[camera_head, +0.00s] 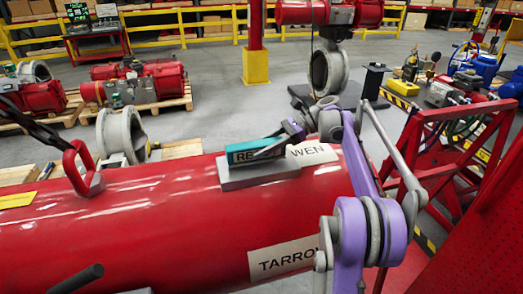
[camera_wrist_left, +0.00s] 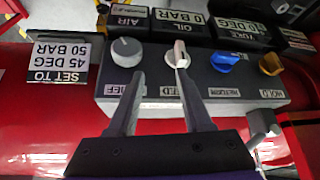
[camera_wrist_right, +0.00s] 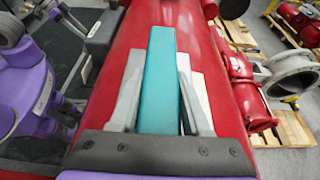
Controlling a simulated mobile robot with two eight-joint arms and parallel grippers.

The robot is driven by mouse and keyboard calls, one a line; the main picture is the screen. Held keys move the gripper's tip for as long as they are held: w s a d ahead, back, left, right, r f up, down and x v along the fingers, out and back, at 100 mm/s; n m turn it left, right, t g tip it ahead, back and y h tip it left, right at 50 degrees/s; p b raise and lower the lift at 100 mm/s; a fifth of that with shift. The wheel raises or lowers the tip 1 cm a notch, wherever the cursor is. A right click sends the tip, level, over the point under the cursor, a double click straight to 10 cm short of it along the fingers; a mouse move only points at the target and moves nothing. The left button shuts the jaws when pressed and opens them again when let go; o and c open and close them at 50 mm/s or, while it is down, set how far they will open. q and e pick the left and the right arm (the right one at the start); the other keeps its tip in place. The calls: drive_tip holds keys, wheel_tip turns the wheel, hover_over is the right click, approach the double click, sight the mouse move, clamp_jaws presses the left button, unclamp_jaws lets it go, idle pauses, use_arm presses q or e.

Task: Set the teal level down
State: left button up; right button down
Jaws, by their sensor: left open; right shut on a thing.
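The teal level (camera_head: 252,151) is a long teal bar with dark lettered sides. It is over a grey flat pad (camera_head: 258,175) on top of the big red cylinder (camera_head: 170,215); whether it touches the pad I cannot tell. My right gripper (camera_head: 278,143) is shut on the level. In the right wrist view the teal level (camera_wrist_right: 158,75) runs lengthwise between the two grey fingers (camera_wrist_right: 160,60). My left gripper (camera_wrist_left: 161,75) is open and empty in the left wrist view. Its fingers point at a dark control panel (camera_wrist_left: 225,85), near the white knob (camera_wrist_left: 181,53).
The panel also carries a grey knob (camera_wrist_left: 126,52), a blue knob (camera_wrist_left: 224,62) and an orange knob (camera_wrist_left: 270,64). A red lifting handle (camera_head: 78,165) stands up on the cylinder's left. A red frame (camera_head: 455,150) stands at right. Actuators on pallets (camera_head: 140,105) are behind.

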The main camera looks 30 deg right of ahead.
drive_tip(key=shift+f, duration=0.55)
drive_tip(key=shift+c, duration=1.8)
unclamp_jaws()
drive_tip(key=shift+f, duration=0.1)
drive_tip(key=shift+d+r, duration=0.15)
drive_tip(key=shift+r, duration=0.05)
drive_tip(key=v, duration=0.7)
drive_tip(key=shift+s+d, duration=0.1)
drive_tip(key=shift+s, duration=0.05)
